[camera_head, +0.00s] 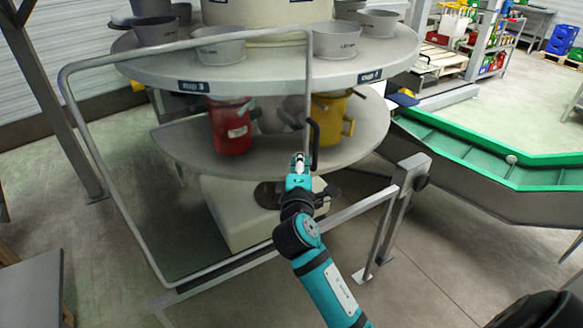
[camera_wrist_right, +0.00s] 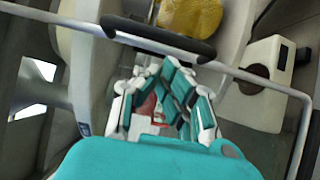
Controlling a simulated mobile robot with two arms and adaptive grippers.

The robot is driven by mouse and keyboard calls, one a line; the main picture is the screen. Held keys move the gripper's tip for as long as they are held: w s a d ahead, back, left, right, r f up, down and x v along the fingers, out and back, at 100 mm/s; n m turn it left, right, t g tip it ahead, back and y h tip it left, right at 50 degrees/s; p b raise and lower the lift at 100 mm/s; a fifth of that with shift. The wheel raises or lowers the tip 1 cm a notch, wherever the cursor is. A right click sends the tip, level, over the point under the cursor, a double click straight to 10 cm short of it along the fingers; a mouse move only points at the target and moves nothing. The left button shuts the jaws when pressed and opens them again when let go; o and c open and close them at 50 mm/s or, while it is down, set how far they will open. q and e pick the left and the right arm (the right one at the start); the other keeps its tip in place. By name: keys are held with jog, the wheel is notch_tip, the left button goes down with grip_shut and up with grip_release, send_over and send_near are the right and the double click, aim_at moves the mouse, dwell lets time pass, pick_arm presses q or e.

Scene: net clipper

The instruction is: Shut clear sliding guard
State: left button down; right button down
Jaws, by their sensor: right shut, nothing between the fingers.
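The clear sliding guard (camera_head: 104,172) is a see-through panel in a grey tube frame, standing in front of the round machine. Its upright black handle (camera_head: 315,146) is on the frame's right edge. The handle also shows in the right wrist view (camera_wrist_right: 160,42), crossing just beyond the fingers. My right gripper (camera_head: 299,163) is shut and empty, close beside the handle's lower end. Its fingers (camera_wrist_right: 160,75) point toward the handle; I cannot tell whether they touch it. My left gripper is out of view.
A grey lower rail (camera_head: 350,212) runs right to a post (camera_head: 396,212), with an open gap between guard and post. Behind stand a round table (camera_head: 275,68) with grey bowls, a red container (camera_head: 231,127) and a yellow one (camera_head: 332,118). A green-edged conveyor (camera_head: 480,150) is at right.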

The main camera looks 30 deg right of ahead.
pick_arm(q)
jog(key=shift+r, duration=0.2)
pick_arm(e)
jog(key=shift+d, duration=0.6)
jog(key=shift+w, duration=0.1)
